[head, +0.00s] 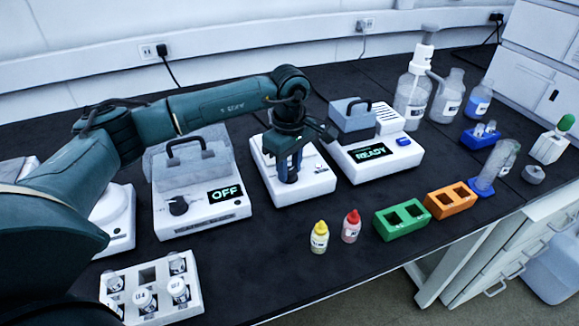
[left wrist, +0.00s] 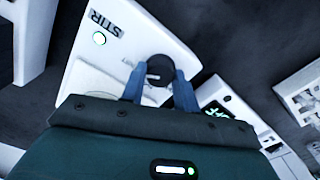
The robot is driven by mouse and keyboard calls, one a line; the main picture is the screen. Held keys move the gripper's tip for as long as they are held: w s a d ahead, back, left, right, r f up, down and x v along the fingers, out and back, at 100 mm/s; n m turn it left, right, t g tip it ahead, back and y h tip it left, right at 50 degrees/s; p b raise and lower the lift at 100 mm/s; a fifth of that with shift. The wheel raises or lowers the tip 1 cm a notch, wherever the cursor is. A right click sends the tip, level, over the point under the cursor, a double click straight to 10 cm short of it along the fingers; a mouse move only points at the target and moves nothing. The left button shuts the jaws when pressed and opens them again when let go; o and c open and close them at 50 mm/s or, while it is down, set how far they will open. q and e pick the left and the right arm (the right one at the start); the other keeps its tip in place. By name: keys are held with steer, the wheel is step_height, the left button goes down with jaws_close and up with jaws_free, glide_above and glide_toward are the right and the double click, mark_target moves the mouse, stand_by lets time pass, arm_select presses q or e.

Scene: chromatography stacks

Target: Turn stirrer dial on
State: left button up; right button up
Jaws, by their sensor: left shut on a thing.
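The stirrer (head: 318,184) is a white box in the middle of the bench. My left gripper (head: 290,170) reaches down over the stirrer from above. In the left wrist view its two blue fingers (left wrist: 159,84) are shut on the round black dial (left wrist: 160,68), one on each side. The dial's lower part and the rest of the stirrer front are partly hidden by the gripper. My right gripper is not in view.
A white device reading OFF (head: 228,212) stands left of the stirrer, and one reading READY (head: 395,165) stands close on the right. Yellow-capped (head: 319,238) and red-capped (head: 351,226) bottles and green (head: 402,220) and orange (head: 450,200) racks stand in front. A white vial rack (head: 190,310) is front left.

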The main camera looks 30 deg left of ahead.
mark_target(290, 170)
arm_select(q)
steer(key=shift+d, duration=0.1)
steer(key=o, duration=1)
steer(key=shift+c, duration=0.2)
step_height(290, 170, up, 13)
steer(key=shift+r, duration=0.15)
